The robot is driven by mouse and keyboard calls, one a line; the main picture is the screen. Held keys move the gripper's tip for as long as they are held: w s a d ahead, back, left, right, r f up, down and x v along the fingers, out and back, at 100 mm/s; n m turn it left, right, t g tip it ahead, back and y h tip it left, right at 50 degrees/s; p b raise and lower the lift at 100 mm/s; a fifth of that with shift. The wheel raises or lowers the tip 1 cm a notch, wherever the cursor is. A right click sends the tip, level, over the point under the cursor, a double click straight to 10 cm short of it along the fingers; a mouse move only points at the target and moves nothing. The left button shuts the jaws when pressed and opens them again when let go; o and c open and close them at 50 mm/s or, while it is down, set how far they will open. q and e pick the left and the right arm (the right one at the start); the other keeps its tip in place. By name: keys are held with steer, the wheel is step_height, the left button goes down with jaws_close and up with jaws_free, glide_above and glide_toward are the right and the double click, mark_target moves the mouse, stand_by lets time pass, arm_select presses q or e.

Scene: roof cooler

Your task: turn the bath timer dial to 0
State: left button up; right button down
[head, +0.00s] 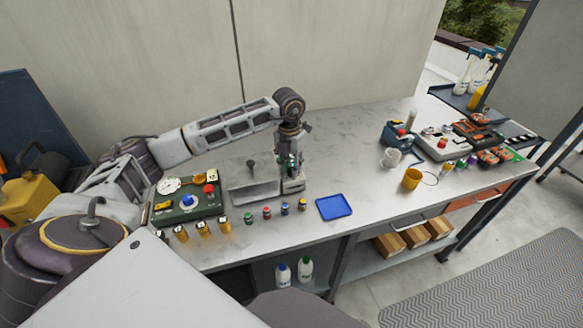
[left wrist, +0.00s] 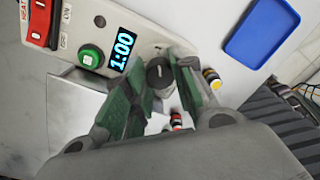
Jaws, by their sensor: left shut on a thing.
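The bath timer dial (left wrist: 159,74) is a dark grey round knob with a pale mark, on a light control panel (left wrist: 143,46) in the left wrist view. My left gripper (left wrist: 164,66) has its green-padded fingers on both sides of the dial and is shut on it. The display (left wrist: 122,48) beside the dial reads 1:00 in cyan. A green button (left wrist: 91,57) and a red heat switch (left wrist: 42,20) sit farther along the panel. In the head view my left gripper (head: 290,162) is over the panel end of the metal bath (head: 254,193); the dial is hidden there. My right gripper is not in view.
A blue tray (head: 334,207) lies right of the bath, with several small capped bottles (head: 267,212) in front. A green case (head: 187,207) stands to the left. The counter behind the blue tray is clear.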

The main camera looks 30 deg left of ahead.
arm_select(q)
steer(key=n, duration=0.3)
steer(key=shift+n, duration=0.4)
steer(key=n, duration=0.3)
steer(key=shift+n, duration=0.3)
steer(key=shift+r+n, duration=0.1)
steer(key=shift+n, duration=0.9)
steer(key=shift+n+t, duration=0.3)
steer(key=shift+n, duration=0.4)
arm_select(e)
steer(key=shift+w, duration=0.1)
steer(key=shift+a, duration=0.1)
arm_select(q)
steer(key=o, duration=0.8)
steer(key=shift+c, duration=0.2)
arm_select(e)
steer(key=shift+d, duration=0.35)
